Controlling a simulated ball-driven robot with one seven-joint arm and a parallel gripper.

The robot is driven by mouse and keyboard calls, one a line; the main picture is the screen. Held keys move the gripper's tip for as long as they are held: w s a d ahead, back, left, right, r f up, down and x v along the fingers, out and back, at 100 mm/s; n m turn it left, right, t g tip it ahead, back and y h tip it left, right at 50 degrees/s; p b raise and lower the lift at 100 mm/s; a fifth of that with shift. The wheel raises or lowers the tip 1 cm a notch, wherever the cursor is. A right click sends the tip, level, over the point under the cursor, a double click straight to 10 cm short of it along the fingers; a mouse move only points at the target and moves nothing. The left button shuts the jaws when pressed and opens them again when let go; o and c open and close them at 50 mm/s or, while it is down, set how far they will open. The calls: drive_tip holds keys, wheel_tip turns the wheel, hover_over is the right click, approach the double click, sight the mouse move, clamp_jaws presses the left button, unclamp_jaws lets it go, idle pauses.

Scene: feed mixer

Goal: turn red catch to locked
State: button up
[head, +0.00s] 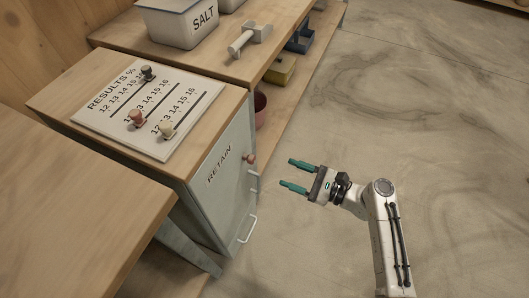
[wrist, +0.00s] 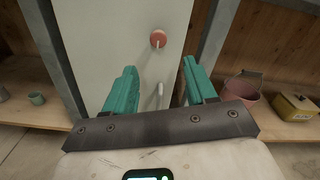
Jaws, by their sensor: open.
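The red catch (head: 249,158) is a small round knob on the front of the grey-green cabinet door (head: 228,170) marked RETAIN. In the wrist view the red catch (wrist: 158,39) shows face on, with a short pale bar pointing down from it. My gripper (head: 288,173) is open and empty, its two teal fingers pointing at the door from the right. In the wrist view my gripper (wrist: 160,70) has the catch above and between its fingertips, apart from them. I see no lock marking near the catch.
A white handle (head: 248,230) sits low on the door. On the cabinet top lies a RESULTS board (head: 150,105) with several coloured knobs. A SALT tub (head: 188,22) and a white tool (head: 248,40) stand on the counter behind. The floor to the right is clear.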

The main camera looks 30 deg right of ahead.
sight(254, 160)
drive_tip(key=x, duration=1)
drive_tip(key=shift+a+b, duration=0.15)
drive_tip(key=shift+b, duration=0.2)
clamp_jaws()
